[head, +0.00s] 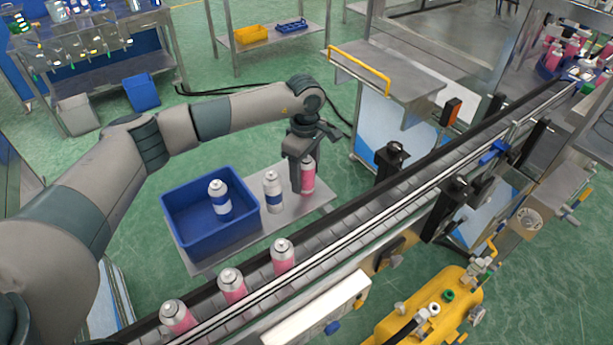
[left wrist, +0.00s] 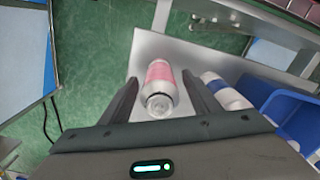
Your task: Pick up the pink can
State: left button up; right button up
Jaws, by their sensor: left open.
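The pink can (head: 308,177) stands upright on a small metal table, to the right of a white and blue can (head: 273,190). My left gripper (head: 300,172) points down at the pink can and partly covers it in the head view. In the left wrist view the pink can (left wrist: 160,85) is between the two open fingers of my left gripper (left wrist: 160,98), with a gap on both sides. The white and blue can (left wrist: 225,90) is just outside the right-hand finger there. My right gripper is not in view.
A blue bin (head: 212,213) with a blue and white can (head: 219,197) sits on the metal table (head: 318,203). A conveyor (head: 345,240) carrying several pink cans runs diagonally in front. A yellow machine (head: 432,310) stands at the lower right.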

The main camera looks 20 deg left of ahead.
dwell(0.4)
pick_arm(q)
jog(key=c, duration=1)
jog(key=shift+c, duration=0.7)
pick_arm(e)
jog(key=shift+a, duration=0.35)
pick_arm(q)
jog(key=shift+r, duration=0.1)
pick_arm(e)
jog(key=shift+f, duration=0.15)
